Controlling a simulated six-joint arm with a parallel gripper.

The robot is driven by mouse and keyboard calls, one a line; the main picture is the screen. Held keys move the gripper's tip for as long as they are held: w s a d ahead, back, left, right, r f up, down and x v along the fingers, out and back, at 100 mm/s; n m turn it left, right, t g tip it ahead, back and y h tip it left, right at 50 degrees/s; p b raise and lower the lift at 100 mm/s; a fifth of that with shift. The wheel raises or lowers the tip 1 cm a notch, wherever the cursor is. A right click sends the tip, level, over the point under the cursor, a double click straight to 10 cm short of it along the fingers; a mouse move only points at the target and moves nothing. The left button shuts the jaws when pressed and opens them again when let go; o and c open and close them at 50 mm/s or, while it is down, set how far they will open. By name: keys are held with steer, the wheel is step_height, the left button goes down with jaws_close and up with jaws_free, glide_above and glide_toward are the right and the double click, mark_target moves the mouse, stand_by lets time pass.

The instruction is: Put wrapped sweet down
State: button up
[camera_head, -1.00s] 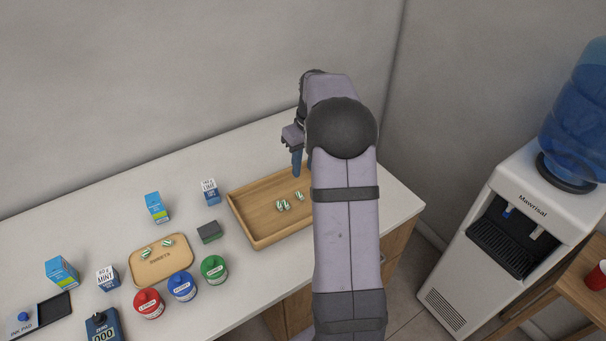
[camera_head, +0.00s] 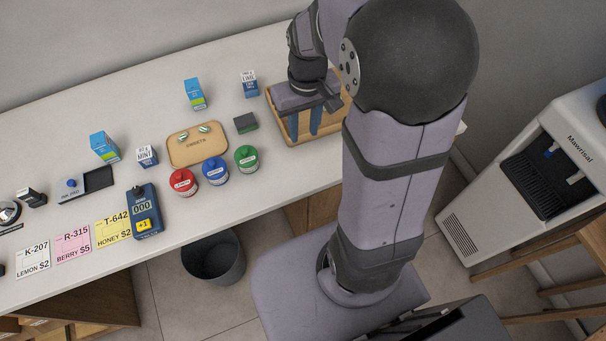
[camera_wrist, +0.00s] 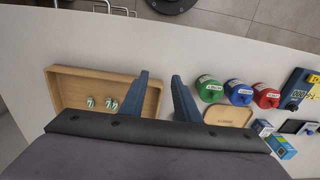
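Green-and-white striped wrapped sweets (camera_wrist: 91,102) lie in the wooden tray (camera_wrist: 70,72), seen in the wrist view; their exact number is hard to tell. The tray also shows in the head view (camera_head: 291,139), where my gripper and arm hide most of its inside. Two more wrapped sweets (camera_head: 204,129) lie on the tan sweets board (camera_head: 186,153). My gripper (camera_head: 304,130) points down over the tray. Its blue fingers are spread apart in the wrist view (camera_wrist: 162,78), with nothing visible between them. The fingers hide part of the tray's right side.
Red (camera_head: 184,183), blue (camera_head: 215,171) and green (camera_head: 246,159) jars stand in front of the board. A dark green block (camera_head: 245,123) sits between board and tray. Small boxes (camera_head: 194,94) stand behind. A counter device (camera_head: 145,212) and price cards (camera_head: 72,244) lie left.

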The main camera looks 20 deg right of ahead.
steer(key=s+a+f, duration=0.2)
steer(key=s+a, duration=0.2)
steer(key=s, duration=0.6)
steer(key=shift+a+f, duration=0.35)
steer(key=shift+s, duration=0.1)
stand_by(0.4)
